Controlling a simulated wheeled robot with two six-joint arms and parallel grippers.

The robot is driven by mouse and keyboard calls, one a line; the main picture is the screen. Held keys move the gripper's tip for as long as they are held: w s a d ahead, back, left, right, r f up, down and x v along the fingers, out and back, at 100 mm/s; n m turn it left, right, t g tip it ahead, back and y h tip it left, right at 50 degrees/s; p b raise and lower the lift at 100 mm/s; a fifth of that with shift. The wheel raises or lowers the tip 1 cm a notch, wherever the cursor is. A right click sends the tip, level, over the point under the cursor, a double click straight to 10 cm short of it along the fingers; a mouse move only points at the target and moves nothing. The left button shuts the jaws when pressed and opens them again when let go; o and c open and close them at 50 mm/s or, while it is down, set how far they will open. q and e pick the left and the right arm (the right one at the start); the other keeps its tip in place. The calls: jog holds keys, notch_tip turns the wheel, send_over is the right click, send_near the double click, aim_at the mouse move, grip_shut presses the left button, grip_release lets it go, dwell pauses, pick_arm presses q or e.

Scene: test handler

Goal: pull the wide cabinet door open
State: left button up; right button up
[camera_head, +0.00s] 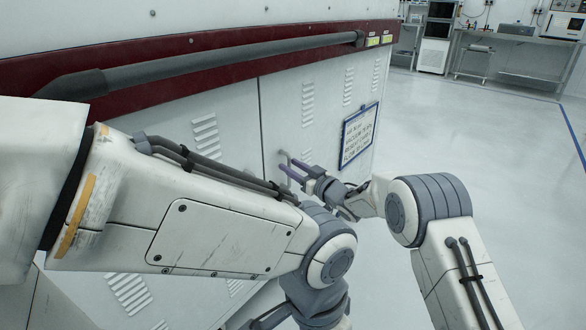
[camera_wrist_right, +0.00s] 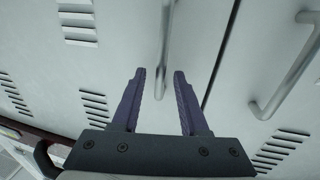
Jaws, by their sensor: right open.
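The white cabinet has a door seam; the door (camera_head: 330,85) to its right in the head view carries louvres and a sign. Its grey bar handle (camera_head: 284,160) is partly hidden by my right gripper (camera_head: 290,169). In the right wrist view, the same gripper (camera_wrist_right: 161,75) is open, and the handle (camera_wrist_right: 166,40) shows between its two purple fingers, apart from both. A second bar handle (camera_wrist_right: 290,75) is across the seam in that view. I cannot tell which door is the wide one. My left arm crosses the head view; its gripper is not visible.
A grey rail (camera_head: 230,60) runs along the dark red band above the doors. A framed sign (camera_head: 358,137) hangs right of my gripper. Open floor (camera_head: 480,140) lies to the right, with a workbench (camera_head: 515,55) far back.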

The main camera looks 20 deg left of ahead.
grip_shut()
dwell(1.4)
